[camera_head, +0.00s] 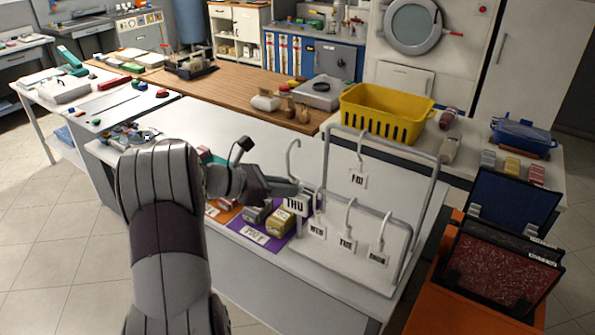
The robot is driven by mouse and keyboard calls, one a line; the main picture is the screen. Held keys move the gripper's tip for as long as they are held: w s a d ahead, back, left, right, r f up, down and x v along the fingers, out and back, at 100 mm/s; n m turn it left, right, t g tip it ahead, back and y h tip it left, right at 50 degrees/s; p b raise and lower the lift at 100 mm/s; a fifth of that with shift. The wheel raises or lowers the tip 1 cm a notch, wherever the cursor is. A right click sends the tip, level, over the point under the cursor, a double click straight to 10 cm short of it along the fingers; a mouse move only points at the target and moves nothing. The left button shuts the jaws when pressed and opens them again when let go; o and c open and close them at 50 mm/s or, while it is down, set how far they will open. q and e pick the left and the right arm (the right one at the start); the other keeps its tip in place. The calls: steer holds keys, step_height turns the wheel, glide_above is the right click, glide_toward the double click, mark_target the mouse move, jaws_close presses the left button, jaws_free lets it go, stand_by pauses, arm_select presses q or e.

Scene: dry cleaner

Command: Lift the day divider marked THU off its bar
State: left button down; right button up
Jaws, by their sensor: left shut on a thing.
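My left arm reaches in from the lower left, and its gripper (292,189) is shut on the divider marked THU (297,204), a white tag with a tall grey hook above it. The THU tag is upright, and its hook stands left of the rack's left post with no bar seen through it. The grey wire rack (436,205) stands on a white base. The FRI divider (358,180) hangs from its upper bar. The WED (317,230), TUE (346,243) and MON (378,257) dividers stand lower, in front. My right gripper is not in view.
A yellow basket (385,115) stands behind the rack. White counter (270,140) behind the gripper is mostly clear.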

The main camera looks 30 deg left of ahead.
arm_select(q)
steer(key=s+p, duration=0.6)
steer(key=s, duration=0.9)
steer(key=shift+s, duration=0.4)
